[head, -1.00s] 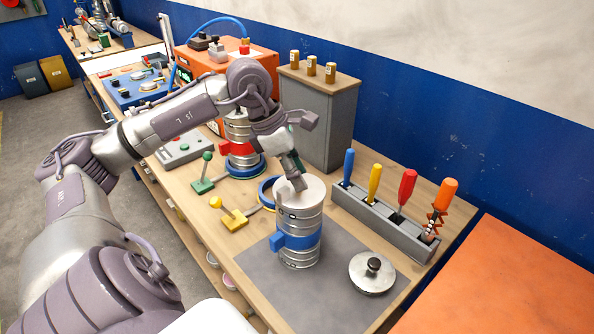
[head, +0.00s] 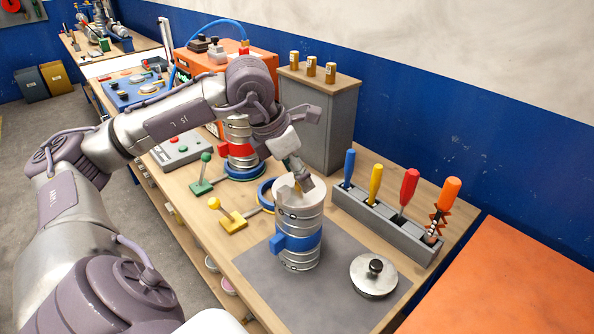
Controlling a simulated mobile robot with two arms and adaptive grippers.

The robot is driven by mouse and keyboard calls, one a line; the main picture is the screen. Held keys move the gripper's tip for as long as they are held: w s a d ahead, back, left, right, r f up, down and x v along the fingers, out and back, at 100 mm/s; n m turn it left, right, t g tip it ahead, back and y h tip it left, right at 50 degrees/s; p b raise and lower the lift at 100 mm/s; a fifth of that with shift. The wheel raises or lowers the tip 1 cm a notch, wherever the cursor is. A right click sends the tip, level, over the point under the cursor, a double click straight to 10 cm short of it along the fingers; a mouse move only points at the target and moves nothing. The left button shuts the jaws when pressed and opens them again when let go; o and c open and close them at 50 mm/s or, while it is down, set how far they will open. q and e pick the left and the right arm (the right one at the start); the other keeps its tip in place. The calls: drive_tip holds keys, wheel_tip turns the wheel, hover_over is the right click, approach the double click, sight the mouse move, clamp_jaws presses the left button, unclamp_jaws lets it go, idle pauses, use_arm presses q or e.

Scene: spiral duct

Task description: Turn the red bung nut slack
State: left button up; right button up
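No red bung nut can be made out clearly. My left gripper (head: 303,183) points down at the pale top of the silver spiral duct (head: 300,259), which stands upright with a blue clamp (head: 296,240) around it. The gripper hides part of that top, and its fingers are too small and angled to tell open from shut. A small red fitting (head: 244,50) sits on the orange box behind, where the blue hose ends; I cannot tell whether it is the bung nut. My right gripper is not in view.
A grey rack (head: 385,222) with several coloured-handled tools stands right of the duct. A round metal lid (head: 373,279) lies on the grey mat (head: 312,312). A second duct with a red clamp (head: 237,149) and green and yellow levers stand left, behind. A grey cabinet (head: 320,118) stands behind the gripper.

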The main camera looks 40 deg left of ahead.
use_arm(q)
drive_tip(key=shift+r, duration=0.25)
drive_tip(key=v, duration=1.1)
drive_tip(key=shift+r, duration=0.25)
drive_tip(key=shift+s, duration=0.15)
